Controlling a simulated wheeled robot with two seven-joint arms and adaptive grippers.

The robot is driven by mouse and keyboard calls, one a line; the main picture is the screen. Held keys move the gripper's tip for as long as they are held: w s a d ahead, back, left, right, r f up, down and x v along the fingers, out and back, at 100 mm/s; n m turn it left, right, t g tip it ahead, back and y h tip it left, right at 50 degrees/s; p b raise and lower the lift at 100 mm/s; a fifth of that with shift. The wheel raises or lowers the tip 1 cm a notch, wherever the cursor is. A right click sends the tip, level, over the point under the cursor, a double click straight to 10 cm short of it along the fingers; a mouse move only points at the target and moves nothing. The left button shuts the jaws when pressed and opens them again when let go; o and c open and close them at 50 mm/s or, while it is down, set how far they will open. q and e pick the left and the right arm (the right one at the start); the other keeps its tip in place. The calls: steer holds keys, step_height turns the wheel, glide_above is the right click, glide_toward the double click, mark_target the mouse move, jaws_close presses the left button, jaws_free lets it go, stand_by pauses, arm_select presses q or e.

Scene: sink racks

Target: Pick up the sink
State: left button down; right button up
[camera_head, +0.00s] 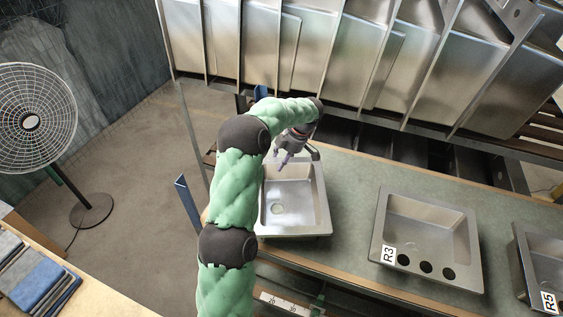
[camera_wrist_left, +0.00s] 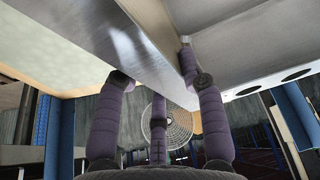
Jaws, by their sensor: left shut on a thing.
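A steel sink (camera_head: 305,208) is at the left end of the grey-green counter. Its basin and round drain show, and my left arm covers its left side. My left gripper (camera_head: 286,157) is at the sink's far edge. In the left wrist view the gripper (camera_wrist_left: 155,75) is shut on the sink's metal wall (camera_wrist_left: 152,52), with fingers on either side of it. I cannot tell whether the sink is clear of the counter. My right gripper is not in view.
The counter (camera_head: 350,190) also bears a sink labelled R3 (camera_head: 440,240) and one labelled R5 (camera_head: 548,262) at the right. A rack of upright metal sinks (camera_head: 350,50) stands behind. A fan (camera_head: 30,120) and a table with folded cloths (camera_head: 35,285) are at left.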

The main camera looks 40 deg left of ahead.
arm_select(q)
step_height(320, 180, up, 4)
steer(key=shift+s+f+b, duration=0.1)
steer(key=shift+f+b, duration=0.05)
steer(key=shift+b, duration=1.1)
steer(key=s+d+r, duration=0.3)
steer(key=s+r, duration=0.2)
steer(key=r, duration=0.3)
steer(key=s+d+r, duration=0.4)
steer(key=s+r, duration=0.2)
steer(key=r, duration=0.1)
steer(key=shift+s+d+r+b, duration=0.2)
steer(key=shift+s+r+b, duration=0.1)
steer(key=shift+r+b, duration=0.05)
